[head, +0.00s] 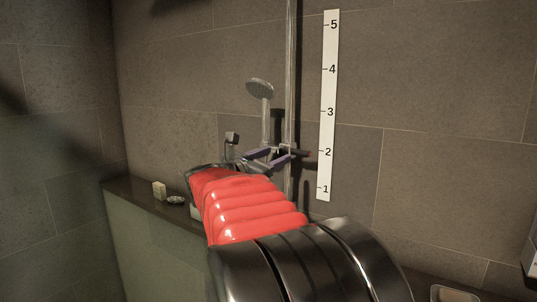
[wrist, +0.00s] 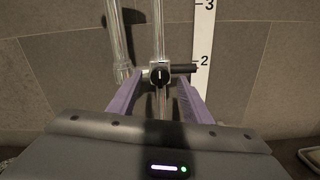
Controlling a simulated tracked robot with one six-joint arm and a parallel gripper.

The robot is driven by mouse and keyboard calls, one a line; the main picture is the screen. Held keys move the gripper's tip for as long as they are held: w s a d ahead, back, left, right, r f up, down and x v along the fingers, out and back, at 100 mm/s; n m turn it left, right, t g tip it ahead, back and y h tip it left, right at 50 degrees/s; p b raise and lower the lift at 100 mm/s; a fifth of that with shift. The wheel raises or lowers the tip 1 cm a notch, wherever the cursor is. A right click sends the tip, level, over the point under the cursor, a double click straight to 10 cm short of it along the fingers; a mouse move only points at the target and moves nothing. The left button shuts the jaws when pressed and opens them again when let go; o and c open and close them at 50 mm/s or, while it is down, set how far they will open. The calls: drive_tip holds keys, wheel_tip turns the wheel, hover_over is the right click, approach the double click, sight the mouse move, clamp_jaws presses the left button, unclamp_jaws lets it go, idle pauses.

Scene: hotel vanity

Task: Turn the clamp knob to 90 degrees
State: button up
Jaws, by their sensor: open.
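The clamp knob (wrist: 159,75) is a dark round knob with a pale upright mark, on the clamp of the vertical rail, in the middle of the wrist view. A dark horizontal piece sticks out to its right, near the scale's 2. My gripper (wrist: 154,88) is open, its two purple fingers on either side of the knob and apart from it in the picture. In the head view my gripper (head: 267,157) is at the clamp, which it partly hides. Whether the fingertips reach the knob's depth I cannot tell.
A chrome rail (head: 291,70) runs up the tiled wall, with a hand shower (head: 260,91) left of it. A white scale (head: 328,100) numbered 1 to 5 is to its right. A ledge (head: 135,193) at the left bears a small yellowish block (head: 159,188) and a dish (head: 176,200).

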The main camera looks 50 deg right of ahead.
drive_tip(key=shift+d, duration=0.7)
drive_tip(key=shift+c, duration=0.6)
drive_tip(key=shift+a, duration=0.1)
drive_tip(key=c, duration=0.9)
drive_tip(key=shift+c, duration=0.2)
